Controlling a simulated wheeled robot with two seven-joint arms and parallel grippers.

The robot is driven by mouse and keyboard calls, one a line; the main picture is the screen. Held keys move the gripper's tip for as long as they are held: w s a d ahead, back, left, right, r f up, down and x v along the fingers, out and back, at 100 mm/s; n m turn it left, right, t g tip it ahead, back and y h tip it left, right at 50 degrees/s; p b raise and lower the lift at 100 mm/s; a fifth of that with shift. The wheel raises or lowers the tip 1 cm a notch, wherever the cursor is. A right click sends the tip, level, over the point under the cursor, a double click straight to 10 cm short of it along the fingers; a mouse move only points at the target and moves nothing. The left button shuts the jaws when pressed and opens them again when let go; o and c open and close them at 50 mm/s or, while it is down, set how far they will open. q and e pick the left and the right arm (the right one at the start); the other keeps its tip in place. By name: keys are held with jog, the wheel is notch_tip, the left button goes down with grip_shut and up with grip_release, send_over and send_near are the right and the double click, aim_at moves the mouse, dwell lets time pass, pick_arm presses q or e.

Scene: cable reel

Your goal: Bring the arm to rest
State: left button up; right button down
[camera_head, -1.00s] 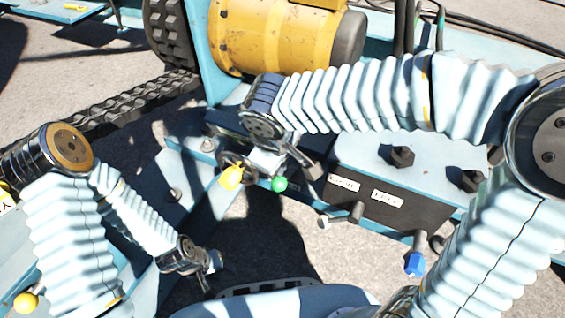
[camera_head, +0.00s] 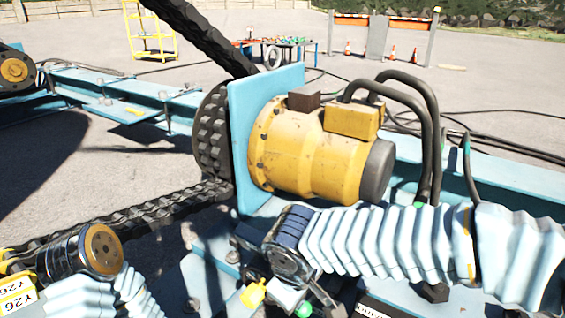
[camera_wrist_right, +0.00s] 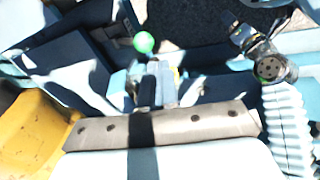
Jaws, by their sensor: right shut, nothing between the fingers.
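My right arm (camera_head: 370,243), in a pale ribbed sleeve, reaches in from the right in the head view. Its gripper (camera_head: 322,291) points down in front of the yellow motor, beside a yellow knob (camera_head: 253,293) and a green knob (camera_head: 304,310). In the right wrist view the gripper (camera_wrist_right: 152,84) is shut and empty; the green knob (camera_wrist_right: 144,42) lies just beyond it. My left arm (camera_head: 85,292) is at the lower left of the head view, its gripper cut off there. The left gripper (camera_wrist_right: 240,37) shows small in the right wrist view; its jaw state is unclear.
The yellow motor (camera_head: 310,150) stands on a blue plate (camera_head: 262,100) and beam with black cables. A chain (camera_head: 140,215) runs to the lower left. Farther back are a yellow rack (camera_head: 148,30), a cluttered table (camera_head: 275,45) and a barrier with cones. Open concrete lies between.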

notch_tip(320, 180, down, 14)
jog(key=m+g+y+p, duration=0.3)
jog(key=m+y+p, duration=0.1)
jog(key=p, duration=0.2)
pick_arm(q)
notch_tip(320, 180, up, 10)
jog(key=p, duration=0.3)
jog(key=shift+s+d, duration=0.2)
jog(key=shift+d, duration=0.15)
pick_arm(e)
jog(key=s+d+f+m+t, duration=0.1)
jog(key=s+d+f+m, duration=0.5)
jog(key=f, duration=0.5)
jog(key=shift+s+d+f+m+y, duration=0.2)
jog(key=shift+d+m+y, duration=0.2)
jog(key=shift+d+m, duration=0.55)
pick_arm(q)
jog(key=shift+o, duration=0.3)
jog(key=shift+f, duration=0.1)
pick_arm(e)
jog(key=shift+d, duration=0.1)
